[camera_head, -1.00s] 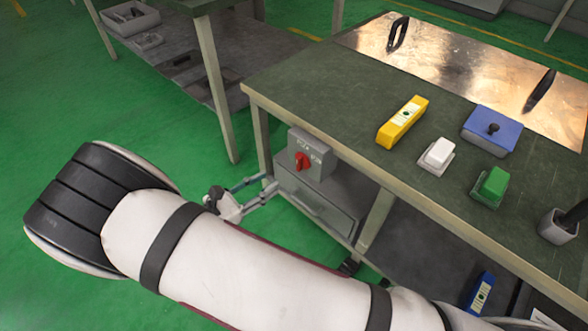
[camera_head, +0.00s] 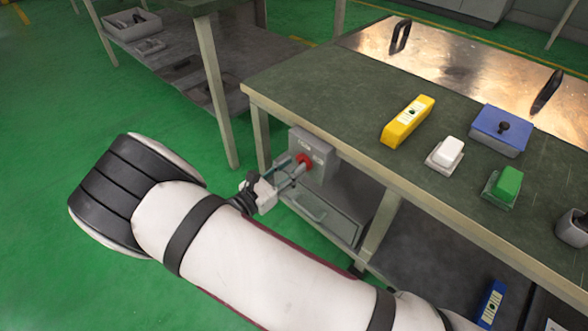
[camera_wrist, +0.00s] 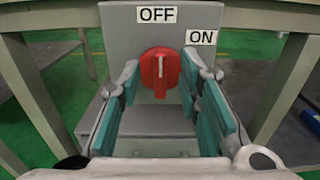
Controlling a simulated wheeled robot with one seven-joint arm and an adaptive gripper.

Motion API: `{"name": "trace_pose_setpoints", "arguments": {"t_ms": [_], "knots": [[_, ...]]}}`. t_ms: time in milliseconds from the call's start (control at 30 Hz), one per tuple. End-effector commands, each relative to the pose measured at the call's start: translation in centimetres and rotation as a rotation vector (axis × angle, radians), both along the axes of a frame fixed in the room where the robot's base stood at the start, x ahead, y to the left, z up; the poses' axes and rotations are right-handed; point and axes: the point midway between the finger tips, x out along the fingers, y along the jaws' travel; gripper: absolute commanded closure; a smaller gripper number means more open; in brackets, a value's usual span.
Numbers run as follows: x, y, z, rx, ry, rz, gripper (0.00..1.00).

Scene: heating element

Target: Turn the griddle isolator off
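The isolator is a grey box (camera_head: 324,155) at the front of the bench, with a round red knob (camera_wrist: 151,79). In the wrist view an OFF label (camera_wrist: 157,14) sits straight above the knob and an ON label (camera_wrist: 201,37) to its upper right. The knob's pale mark (camera_wrist: 160,67) stands about upright, towards OFF. My gripper (camera_wrist: 159,72) is open, with its teal-padded fingers left and right of the knob. A small gap shows on each side; I cannot tell how far they reach over it. In the head view my gripper (camera_head: 291,171) partly covers the knob.
A green-grey bench (camera_head: 300,90) carries a yellow block (camera_head: 408,121), a white switch (camera_head: 447,152), a green switch (camera_head: 505,184), a blue box (camera_head: 500,130) and a metal griddle plate (camera_head: 430,65). A drawer unit (camera_head: 325,214) stands below the isolator. Bench legs (camera_wrist: 40,90) flank my gripper.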

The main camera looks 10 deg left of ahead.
Motion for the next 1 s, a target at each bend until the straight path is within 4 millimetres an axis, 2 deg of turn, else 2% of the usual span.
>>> {"name": "trace_pose_setpoints", "arguments": {"t_ms": [200,467,600,633,1000], "knots": [[1.08,-0.87,-0.03,0.001,0.001,0.000,0.68],[1.15,-0.92,0.02,0.001,0.001,0.000,0.68],[1.13,-0.91,0.01,0.001,0.001,0.000,0.98],[1.13,-0.91,0.01,0.001,0.001,0.000,1.00],[1.14,-0.86,0.04,-0.019,0.016,0.000,1.00]]}}
